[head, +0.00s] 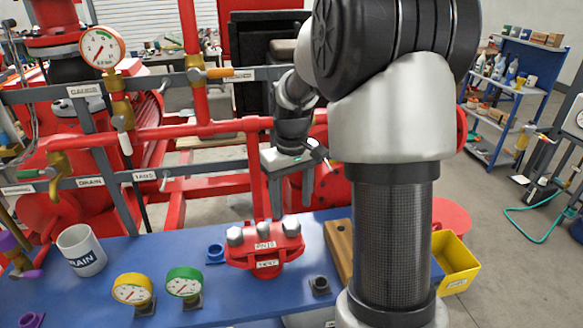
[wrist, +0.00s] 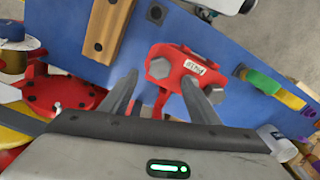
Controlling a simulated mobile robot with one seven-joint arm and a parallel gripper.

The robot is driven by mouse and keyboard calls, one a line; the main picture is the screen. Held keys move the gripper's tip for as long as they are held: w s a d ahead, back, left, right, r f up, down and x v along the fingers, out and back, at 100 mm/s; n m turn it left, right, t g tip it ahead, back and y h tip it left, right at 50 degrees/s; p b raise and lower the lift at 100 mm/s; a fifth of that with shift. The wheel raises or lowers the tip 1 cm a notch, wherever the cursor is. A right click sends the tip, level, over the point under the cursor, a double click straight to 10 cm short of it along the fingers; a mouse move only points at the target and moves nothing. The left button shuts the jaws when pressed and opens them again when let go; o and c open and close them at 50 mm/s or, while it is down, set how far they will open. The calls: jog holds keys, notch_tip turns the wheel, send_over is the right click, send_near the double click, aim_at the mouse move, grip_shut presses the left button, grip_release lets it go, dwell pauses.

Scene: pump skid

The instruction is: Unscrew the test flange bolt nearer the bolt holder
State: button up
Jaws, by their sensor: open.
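The red test flange (head: 262,258) stands on the blue bench with grey hex bolts on top. The right bolt (head: 291,226) is nearest the wooden block with dark holes (head: 338,240), which looks like the bolt holder. Another bolt (head: 235,235) is at the left. My gripper (head: 290,205) is open and empty, pointing down above the flange's right side. In the wrist view the flange (wrist: 178,72) shows beyond the fingers, with the block-side bolt (wrist: 158,68) between the fingertips in the picture, apparently still beyond them. The right finger hides part of the flange.
A white mug (head: 82,250), yellow gauge (head: 132,290) and green gauge (head: 184,284) stand left on the bench. A small blue ring (head: 215,253) and dark socket (head: 320,286) flank the flange. Red pipes (head: 220,128) and grey rails run behind. A yellow bin (head: 455,265) is at the right.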

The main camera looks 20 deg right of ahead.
notch_tip(320, 180, up, 11)
jog(key=shift+f+p, duration=0.15)
jog(key=shift+p, duration=0.2)
dwell(0.3)
